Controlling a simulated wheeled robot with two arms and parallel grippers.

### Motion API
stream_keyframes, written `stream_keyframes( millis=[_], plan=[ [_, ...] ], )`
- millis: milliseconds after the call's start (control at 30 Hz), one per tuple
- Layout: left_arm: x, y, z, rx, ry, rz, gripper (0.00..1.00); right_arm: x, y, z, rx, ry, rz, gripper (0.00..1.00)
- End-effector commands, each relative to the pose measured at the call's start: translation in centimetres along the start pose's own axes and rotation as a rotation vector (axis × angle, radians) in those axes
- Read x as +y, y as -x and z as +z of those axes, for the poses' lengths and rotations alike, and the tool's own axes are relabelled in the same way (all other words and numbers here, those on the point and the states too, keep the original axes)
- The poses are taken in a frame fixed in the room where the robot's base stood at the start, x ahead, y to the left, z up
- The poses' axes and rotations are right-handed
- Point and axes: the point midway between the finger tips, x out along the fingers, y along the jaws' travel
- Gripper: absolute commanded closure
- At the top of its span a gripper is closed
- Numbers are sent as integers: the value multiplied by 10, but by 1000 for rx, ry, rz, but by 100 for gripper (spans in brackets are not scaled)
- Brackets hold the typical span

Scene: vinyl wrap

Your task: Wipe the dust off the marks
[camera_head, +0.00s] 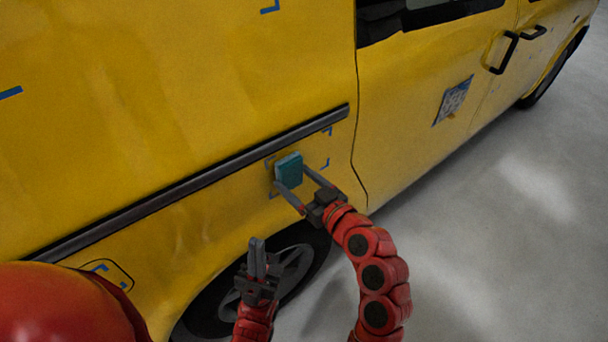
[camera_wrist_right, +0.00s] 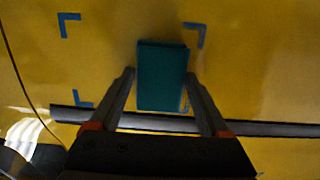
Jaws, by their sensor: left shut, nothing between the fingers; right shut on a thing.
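My right gripper (camera_head: 291,180) is shut on a teal block (camera_head: 289,167), which is at the yellow van side below the dark trim strip. In the right wrist view, the block (camera_wrist_right: 162,75) sits between the two fingers, over the right part of an area framed by blue corner marks (camera_wrist_right: 68,24). Two of these corner marks (camera_head: 326,163) show right of the block in the head view. A small greyish-tan patch shows at the block's left edge; I cannot tell if it is dust. Whether the block touches the panel is unclear. My left gripper (camera_head: 257,245) is shut and empty, in front of the wheel.
The dark trim strip (camera_head: 200,180) runs along the van (camera_head: 180,90). Other blue marks (camera_head: 270,6) are at the top, far left and lower left. A blue-white panel (camera_head: 453,101) is on the door. The wheel (camera_head: 300,265) is below; grey floor (camera_head: 500,230) is open at right.

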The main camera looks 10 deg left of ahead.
Motion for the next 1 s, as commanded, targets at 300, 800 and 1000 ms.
stream_keyframes(
  millis=[300, 800, 1000],
  plan=[
    [0, -10, -2, 0, 0, 0, 100, -25, 0, -2, -1, 2, -4, 64],
    [-1, -21, -4, 0, 0, 0, 100, -41, 1, -12, 3, 3, 0, 64],
    [-1, -18, -3, 0, 0, 0, 100, -38, 3, -16, 3, 2, 1, 64]
  ],
)
